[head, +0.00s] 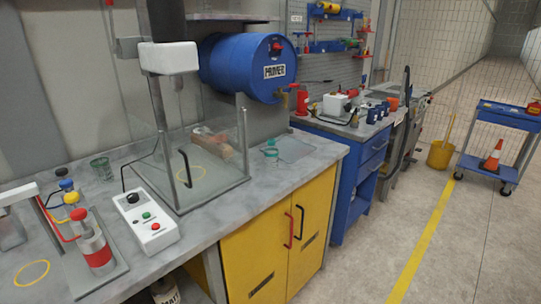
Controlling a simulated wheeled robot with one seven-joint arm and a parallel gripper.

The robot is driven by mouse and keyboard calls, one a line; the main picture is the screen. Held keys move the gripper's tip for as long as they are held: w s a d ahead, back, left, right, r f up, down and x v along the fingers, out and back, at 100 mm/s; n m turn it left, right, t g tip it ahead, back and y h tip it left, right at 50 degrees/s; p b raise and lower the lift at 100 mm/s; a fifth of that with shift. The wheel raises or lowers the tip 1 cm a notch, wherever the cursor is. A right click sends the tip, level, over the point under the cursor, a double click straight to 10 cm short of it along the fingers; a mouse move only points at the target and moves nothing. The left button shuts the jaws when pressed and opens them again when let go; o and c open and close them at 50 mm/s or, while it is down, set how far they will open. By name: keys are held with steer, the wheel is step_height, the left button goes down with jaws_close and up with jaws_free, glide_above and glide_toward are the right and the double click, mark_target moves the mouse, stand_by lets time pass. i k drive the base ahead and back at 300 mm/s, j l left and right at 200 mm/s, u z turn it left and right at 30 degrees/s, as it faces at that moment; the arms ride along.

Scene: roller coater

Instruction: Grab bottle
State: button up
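A small clear bottle (271,152) with a teal-green top stands on the grey worktop, right of the clear-walled machine enclosure and beside a flat glassy plate (294,149). A red bottle (302,103) stands farther back on the blue bench. A labelled container (165,291) shows partly under the near counter, its lower part cut off by the picture edge. My gripper is not in view.
A control box (146,222), a wire cup (102,169) and a rack with coloured knobs (97,255) stand on the near worktop (225,212). A blue primer drum (247,66) is mounted above. The floor (390,225) is clear up to the blue cart (508,115).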

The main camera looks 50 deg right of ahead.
mark_target(272, 151)
steer(key=i+l, duration=0.1)
steer(key=l, duration=0.3)
steer(key=i+l, duration=0.15)
steer(key=l, duration=0.2)
steer(key=i+l, duration=0.1)
steer(key=l, duration=0.3)
steer(key=i+l, duration=0.1)
steer(key=l, duration=0.3)
steer(key=i+l, duration=0.1)
steer(key=l, duration=0.3)
